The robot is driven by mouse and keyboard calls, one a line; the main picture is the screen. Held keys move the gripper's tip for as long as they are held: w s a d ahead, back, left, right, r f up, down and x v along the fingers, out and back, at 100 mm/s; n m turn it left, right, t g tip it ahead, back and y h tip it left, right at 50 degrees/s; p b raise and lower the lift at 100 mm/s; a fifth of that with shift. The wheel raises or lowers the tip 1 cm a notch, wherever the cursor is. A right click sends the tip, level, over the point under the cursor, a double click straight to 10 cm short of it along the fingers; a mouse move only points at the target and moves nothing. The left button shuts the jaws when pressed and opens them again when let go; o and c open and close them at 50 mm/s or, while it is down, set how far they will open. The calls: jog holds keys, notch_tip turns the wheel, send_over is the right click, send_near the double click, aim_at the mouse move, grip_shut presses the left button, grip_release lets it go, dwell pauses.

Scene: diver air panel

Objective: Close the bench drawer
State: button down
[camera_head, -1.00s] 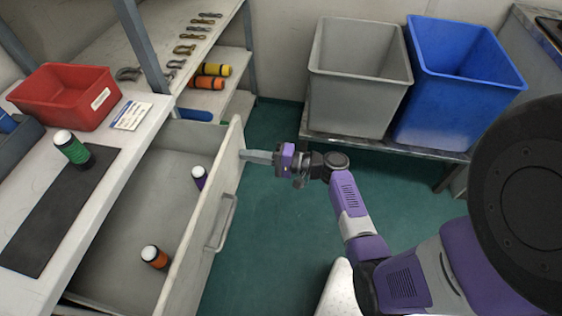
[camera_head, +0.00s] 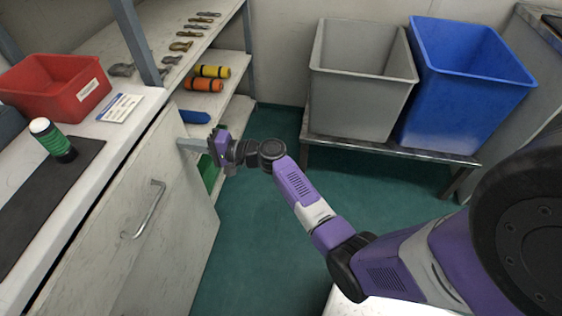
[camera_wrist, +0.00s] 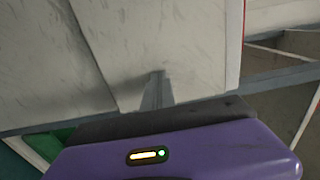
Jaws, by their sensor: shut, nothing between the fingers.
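The bench drawer shows its pale, scuffed front (camera_head: 120,215) with a metal bar handle (camera_head: 149,209) in the head view. The front lies close under the bench top edge, with a thin dark line between them, and the inside of the drawer is hidden. I cannot tell whether it is fully flush. My gripper (camera_head: 184,144) is shut and empty, its fingertips at the far end of the drawer front, beyond the handle. In the wrist view the shut fingertips (camera_wrist: 156,78) meet or nearly meet a pale panel (camera_wrist: 165,35); exact contact is unclear.
On the bench stand a red bin (camera_head: 55,88), a label card (camera_head: 120,107) and a green canister (camera_head: 52,140) on a dark mat (camera_head: 45,195). Shelves behind hold yellow (camera_head: 212,71) and orange (camera_head: 203,85) cylinders. Grey (camera_head: 360,80) and blue (camera_head: 465,85) bins stand right. Green floor is clear between.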

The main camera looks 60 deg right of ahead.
jog(key=shift+b+x, duration=0.35)
jog(key=shift+x, duration=0.65)
jog(key=shift+r, duration=0.15)
jog(key=shift+w+a, duration=0.1)
jog(key=shift+a, duration=0.05)
